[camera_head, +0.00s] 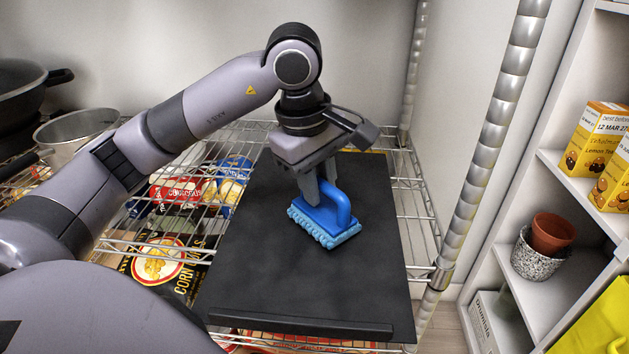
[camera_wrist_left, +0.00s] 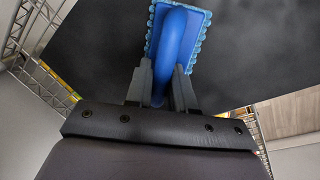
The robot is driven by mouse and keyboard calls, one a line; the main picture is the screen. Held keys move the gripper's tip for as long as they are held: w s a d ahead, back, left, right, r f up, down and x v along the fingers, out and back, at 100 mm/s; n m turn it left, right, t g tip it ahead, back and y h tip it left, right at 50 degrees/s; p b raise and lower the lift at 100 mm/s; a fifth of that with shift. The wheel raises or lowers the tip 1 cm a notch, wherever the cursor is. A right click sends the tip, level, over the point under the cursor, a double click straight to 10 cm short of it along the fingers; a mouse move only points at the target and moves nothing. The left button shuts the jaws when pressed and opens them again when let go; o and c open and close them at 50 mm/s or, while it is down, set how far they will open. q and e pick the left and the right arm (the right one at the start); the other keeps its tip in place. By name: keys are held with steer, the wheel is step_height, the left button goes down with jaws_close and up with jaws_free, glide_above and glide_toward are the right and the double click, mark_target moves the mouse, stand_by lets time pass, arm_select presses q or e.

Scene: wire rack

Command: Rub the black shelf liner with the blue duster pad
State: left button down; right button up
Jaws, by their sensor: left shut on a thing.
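The black shelf liner (camera_head: 270,270) lies flat on the wire rack in the head view, with a raised strip along its near edge. It also fills much of the left wrist view (camera_wrist_left: 255,50). The blue duster pad (camera_head: 322,218) has a looped handle and a fringed light-blue underside. It is at the liner's middle right, fringe down; I cannot tell for certain whether it touches the liner. My left gripper (camera_head: 321,192) is above the pad and shut on its handle, as the left wrist view shows (camera_wrist_left: 163,85). My right gripper is not in view.
The wire rack (camera_head: 425,235) has a metal post (camera_head: 490,120) at right. Food packages, including a corn box (camera_head: 160,262), lie below the rack's wires at left. Pots (camera_head: 75,130) stand at far left. A white shelf with yellow boxes (camera_head: 600,150) and plant pots (camera_head: 540,255) is at right.

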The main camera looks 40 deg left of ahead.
arm_select(q)
step_height(320, 180, up, 6)
steer(key=p, duration=0.4)
steer(key=shift+w+d+r+p, duration=0.1)
steer(key=shift+d+r+p, duration=0.05)
steer(key=shift+p, duration=0.25)
steer(key=shift+r, duration=0.2)
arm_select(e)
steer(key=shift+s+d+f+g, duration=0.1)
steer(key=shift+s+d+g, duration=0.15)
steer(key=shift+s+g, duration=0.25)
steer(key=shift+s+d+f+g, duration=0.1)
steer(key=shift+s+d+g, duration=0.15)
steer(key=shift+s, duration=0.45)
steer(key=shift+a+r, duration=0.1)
